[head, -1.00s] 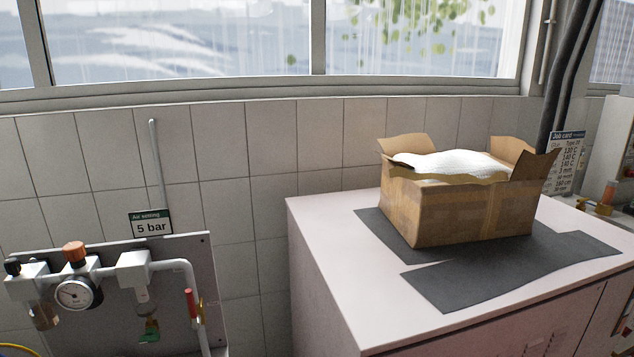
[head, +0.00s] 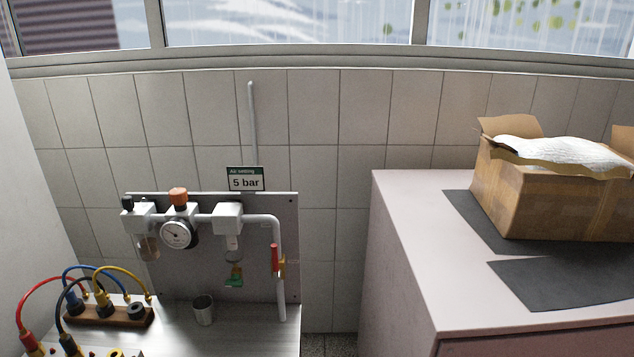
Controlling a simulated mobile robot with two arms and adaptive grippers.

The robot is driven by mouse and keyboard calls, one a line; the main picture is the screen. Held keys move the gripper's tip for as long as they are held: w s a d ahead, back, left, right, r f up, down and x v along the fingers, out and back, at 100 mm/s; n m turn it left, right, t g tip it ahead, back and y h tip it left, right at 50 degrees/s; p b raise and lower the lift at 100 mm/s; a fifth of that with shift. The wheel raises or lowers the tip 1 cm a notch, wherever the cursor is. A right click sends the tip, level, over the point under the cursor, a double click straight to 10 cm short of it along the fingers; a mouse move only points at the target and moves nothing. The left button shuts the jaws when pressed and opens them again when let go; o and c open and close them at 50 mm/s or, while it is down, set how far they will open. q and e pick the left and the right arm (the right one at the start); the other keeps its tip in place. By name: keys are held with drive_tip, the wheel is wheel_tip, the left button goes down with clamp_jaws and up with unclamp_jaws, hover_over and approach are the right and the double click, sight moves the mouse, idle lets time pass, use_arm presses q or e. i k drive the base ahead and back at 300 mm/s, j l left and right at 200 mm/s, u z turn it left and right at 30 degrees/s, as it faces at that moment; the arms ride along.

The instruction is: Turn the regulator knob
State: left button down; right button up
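The regulator knob (head: 179,196) is an orange-brown cap on top of the air unit, which is mounted on a grey panel (head: 262,240) against the tiled wall. A round pressure gauge (head: 177,233) with a white face sits just below the knob; its reading is too small to tell. A sign (head: 245,179) above the panel reads "Air setting 5 bar". A red-handled valve (head: 275,259) is on the pipe at the panel's right. Neither of my grippers shows in the head view.
Below the panel is a bench (head: 238,333) with a metal cup (head: 203,310) and a wooden block (head: 105,316) with coloured cables. At the right, a cabinet (head: 409,237) carries a cardboard box (head: 560,201) on dark sheets. A floor gap separates bench and cabinet.

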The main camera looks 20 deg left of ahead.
sight(177, 196)
drive_tip(key=u, duration=1.25)
